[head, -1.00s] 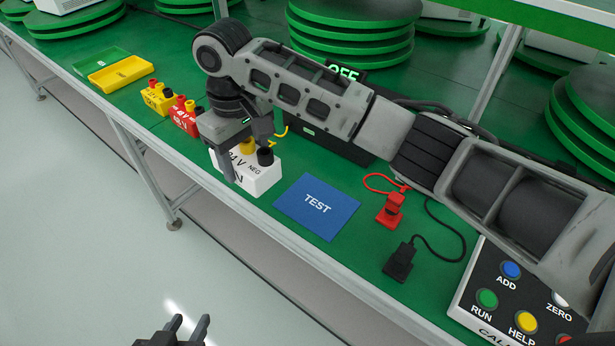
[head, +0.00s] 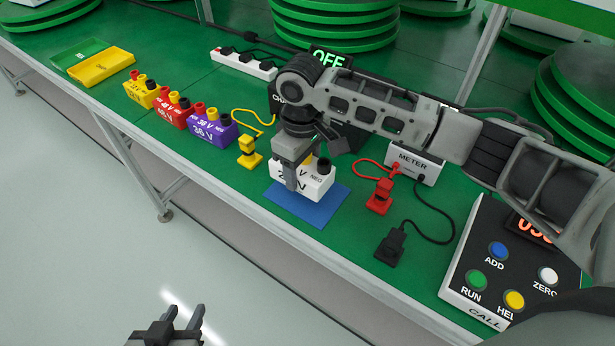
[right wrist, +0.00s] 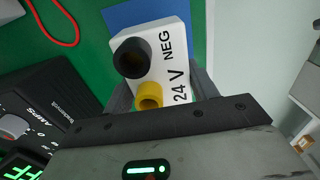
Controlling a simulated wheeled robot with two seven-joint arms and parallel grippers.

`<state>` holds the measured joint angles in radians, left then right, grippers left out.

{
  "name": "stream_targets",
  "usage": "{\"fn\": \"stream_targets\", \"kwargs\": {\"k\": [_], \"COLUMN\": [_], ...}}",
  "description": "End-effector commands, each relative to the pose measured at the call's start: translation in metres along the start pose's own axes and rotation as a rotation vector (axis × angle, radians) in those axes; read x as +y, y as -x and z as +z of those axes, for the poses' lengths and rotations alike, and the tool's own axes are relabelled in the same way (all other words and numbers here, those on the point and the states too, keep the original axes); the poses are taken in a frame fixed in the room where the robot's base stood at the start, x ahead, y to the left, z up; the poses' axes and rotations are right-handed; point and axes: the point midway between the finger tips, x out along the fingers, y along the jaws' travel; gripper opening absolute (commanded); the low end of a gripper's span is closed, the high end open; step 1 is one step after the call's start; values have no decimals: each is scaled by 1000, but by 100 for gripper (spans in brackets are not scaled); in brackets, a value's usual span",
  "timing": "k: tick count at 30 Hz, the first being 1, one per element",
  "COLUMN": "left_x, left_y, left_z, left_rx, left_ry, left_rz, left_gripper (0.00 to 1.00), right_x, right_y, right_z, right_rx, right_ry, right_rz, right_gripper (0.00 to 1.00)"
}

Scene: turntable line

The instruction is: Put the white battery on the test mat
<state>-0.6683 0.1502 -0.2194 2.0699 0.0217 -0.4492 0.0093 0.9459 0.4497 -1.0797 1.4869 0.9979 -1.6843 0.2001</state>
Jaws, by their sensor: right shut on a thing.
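The white battery (head: 318,182), marked 24 V NEG, has one black and one yellow terminal. My right gripper (head: 293,172) is shut on it. The battery is upright over the blue test mat (head: 327,212) and hides part of it; I cannot tell whether it touches the mat. In the right wrist view the battery (right wrist: 160,65) sits between the fingers, with part of the blue mat (right wrist: 130,14) showing beside it. My left gripper (head: 186,325) is open and empty, low over the floor area in front of the bench.
Purple (head: 213,132), red (head: 172,115) and yellow (head: 140,92) batteries stand in a row to the left. A yellow plug (head: 249,157) is left of the mat. A red plug (head: 379,197) and black plug (head: 391,247) are right of it, near the button panel (head: 470,305).

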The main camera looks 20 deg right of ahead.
Motion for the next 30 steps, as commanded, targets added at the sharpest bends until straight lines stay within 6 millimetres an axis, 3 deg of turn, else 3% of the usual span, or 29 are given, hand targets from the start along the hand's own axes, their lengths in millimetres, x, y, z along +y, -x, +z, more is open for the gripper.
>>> {"fn": "stream_targets", "kwargs": {"k": [5, 12, 23, 24, 26, 30], "left_x": [-1, -1, -1, -1, -1, 0], "left_y": [0, -1, 0, -1, -1, -1], "left_z": [-2, 0, -2, -2, -2, -2], "left_rx": [3, 5, 7, 7, 7, 8], "left_ry": [-4, -4, -3, -3, -2, 2], "left_rz": [0, 1, 1, 1, 0, 0], "left_gripper": [36, 36, 36, 36, 36, 36], "right_x": [6, 6, 6, 6, 6, 6], "right_y": [-9, -40, -42, -43, -43, -43], "right_z": [6, 7, 6, 7, 7, 7], "right_rx": [0, 2, 2, -1, -1, -1], "right_ry": [-1, 1, 1, 1, 1, 1], "right_rz": [1, 1, 1, 1, 1, 1], "right_gripper": [14, 14, 14, 69, 80, 80]}}
